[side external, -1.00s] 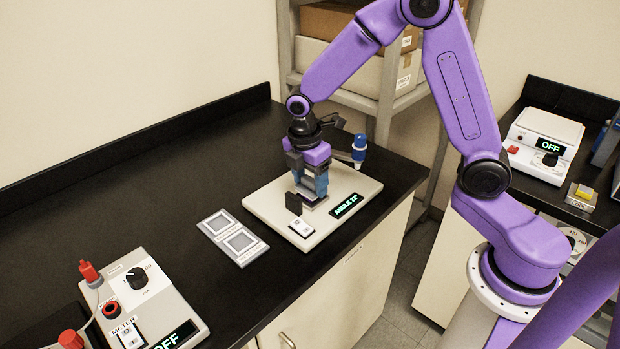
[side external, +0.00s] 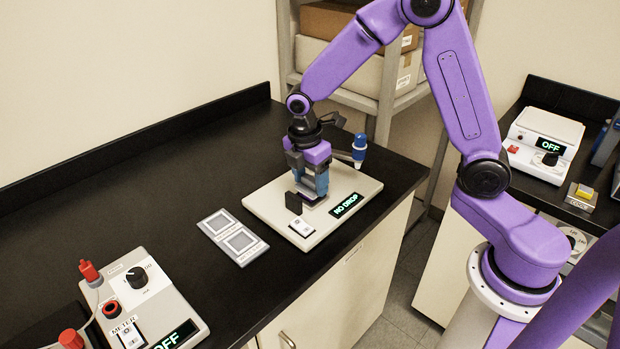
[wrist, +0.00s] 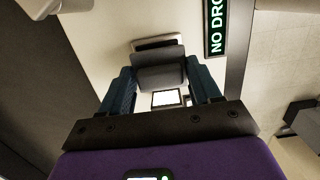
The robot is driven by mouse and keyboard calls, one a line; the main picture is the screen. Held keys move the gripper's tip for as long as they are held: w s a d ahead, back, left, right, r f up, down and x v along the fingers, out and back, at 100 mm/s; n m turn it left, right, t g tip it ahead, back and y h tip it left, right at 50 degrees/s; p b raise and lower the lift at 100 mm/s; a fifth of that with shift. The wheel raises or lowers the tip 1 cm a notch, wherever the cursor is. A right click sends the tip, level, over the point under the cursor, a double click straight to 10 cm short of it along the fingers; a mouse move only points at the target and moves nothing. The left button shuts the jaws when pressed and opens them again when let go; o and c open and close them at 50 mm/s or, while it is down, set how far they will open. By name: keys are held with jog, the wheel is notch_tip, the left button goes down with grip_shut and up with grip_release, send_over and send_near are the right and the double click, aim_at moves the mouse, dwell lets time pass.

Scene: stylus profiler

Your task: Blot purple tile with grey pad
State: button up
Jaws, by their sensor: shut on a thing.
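My gripper (side external: 315,190) is low over the right part of a pale instrument plate (side external: 268,208) and points down. In the wrist view its blue fingers (wrist: 163,84) are shut on a grey block, which looks like the grey pad (wrist: 160,76). The pad's lower face is hidden, so I cannot tell whether it touches anything. I cannot make out the purple tile in either view. The plate's display (side external: 346,205) reads "NO DROP".
A small dark upright panel (side external: 293,203) and a white switch (side external: 301,228) stand beside the gripper. A blue-capped dropper (side external: 359,148) is behind it. Two framed grey squares (side external: 233,237) lie left of the plate. A meter box (side external: 145,300) is at front left. The black bench is clear behind.

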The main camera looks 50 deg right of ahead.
aim_at(313, 177)
jog(key=shift+r, duration=2.9)
jog(key=m, duration=0.1)
jog(key=d+m, duration=0.1)
jog(key=m, duration=0.1)
jog(key=f+m, duration=0.1)
jog(key=m, duration=0.1)
jog(key=shift+s+d+g, duration=0.25)
jog(key=shift+d+g, duration=0.05)
jog(key=shift+d, duration=0.1)
jog(key=m, duration=0.2)
jog(key=d+m, duration=0.1)
jog(key=m, duration=0.1)
jog(key=shift+s+f+y, duration=0.2)
jog(key=shift+f+y, duration=0.05)
jog(key=shift+y, duration=0.05)
jog(key=m, duration=0.3)
jog(key=d+m, duration=0.1)
jog(key=m, duration=0.2)
jog(key=s+d+f+m, duration=0.1)
jog(key=m, duration=0.2)
jog(key=shift+d+f+g+y, duration=0.1)
jog(key=shift+d+g+y, duration=0.1)
jog(key=shift+g+y, duration=0.2)
